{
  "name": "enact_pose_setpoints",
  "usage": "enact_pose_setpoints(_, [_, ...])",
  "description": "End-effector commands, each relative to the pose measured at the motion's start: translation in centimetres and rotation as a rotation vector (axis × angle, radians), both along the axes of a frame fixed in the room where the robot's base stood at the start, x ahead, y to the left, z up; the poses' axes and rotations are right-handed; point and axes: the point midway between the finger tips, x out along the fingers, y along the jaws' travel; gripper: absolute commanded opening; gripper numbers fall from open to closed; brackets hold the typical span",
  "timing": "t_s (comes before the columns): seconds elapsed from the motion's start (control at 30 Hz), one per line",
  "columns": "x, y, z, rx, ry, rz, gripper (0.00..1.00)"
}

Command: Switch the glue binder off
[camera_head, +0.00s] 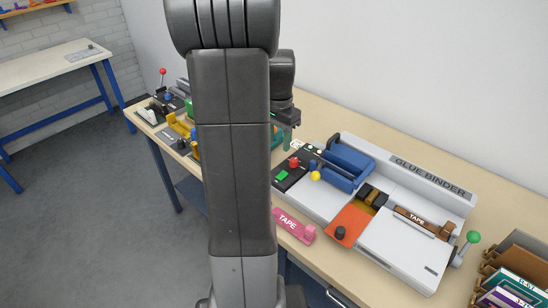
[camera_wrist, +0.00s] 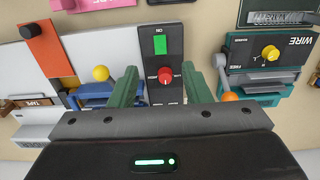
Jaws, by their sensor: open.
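The glue binder (camera_head: 433,180) is a white machine with its name on the back edge, on the right part of the bench. Its black control panel (camera_head: 291,184) is at its left end; it also shows in the wrist view (camera_wrist: 170,35). On the panel are a green part (camera_wrist: 160,44) beside the word ON and a round red control (camera_wrist: 165,76). My gripper (camera_wrist: 160,75) is open and empty. Its two green fingers frame the panel from either side in the wrist view, with the red control between them. I cannot tell the distance to the control.
The binder's blue part with a yellow knob (camera_wrist: 100,73) is left of the fingers. A teal WIRE machine (camera_wrist: 268,53) is to the right. A pink tape dispenser (camera_head: 294,226) lies before the binder. A tray of booklets (camera_head: 511,282) is at far right.

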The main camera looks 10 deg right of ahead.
Motion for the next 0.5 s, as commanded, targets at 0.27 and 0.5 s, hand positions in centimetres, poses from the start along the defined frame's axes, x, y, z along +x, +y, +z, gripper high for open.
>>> enact_pose_setpoints(0.27, [0.0, 0.0, -3.2, 0.001, 0.006, -0.006, 0.44])
enact_pose_setpoints(0.5, [0.0, 0.0, -8.3, 0.001, 0.006, -0.005, 0.44])
